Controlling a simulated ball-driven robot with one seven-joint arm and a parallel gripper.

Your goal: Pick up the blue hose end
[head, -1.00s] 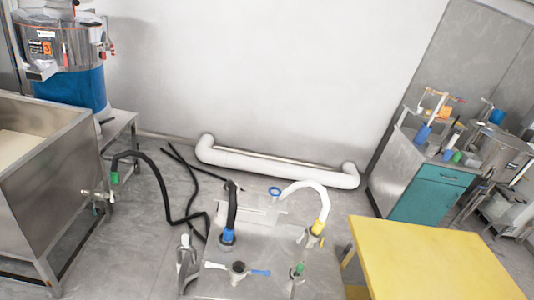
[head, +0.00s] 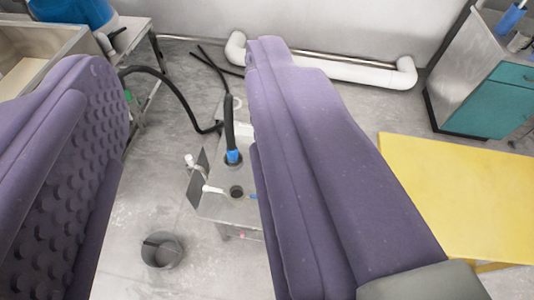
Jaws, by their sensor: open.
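The blue hose end (head: 233,157) is a blue collar at the lower end of a black hose (head: 228,122). It stands upright on a grey metal unit (head: 225,205) in the middle of the head view. My gripper (head: 190,85) is open and empty. Its two large purple fingers frame the view left and right, and the hose end shows in the gap between them, beyond the fingers and closer to the right one. The right finger hides the right part of the metal unit, including where the white hose stood.
A yellow table (head: 460,195) stands at the right, with a teal-fronted cabinet (head: 490,100) behind it. A dark bucket (head: 162,250) is on the floor at the lower left. A white pipe (head: 340,70) runs along the back wall. A metal tank (head: 45,50) is at upper left.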

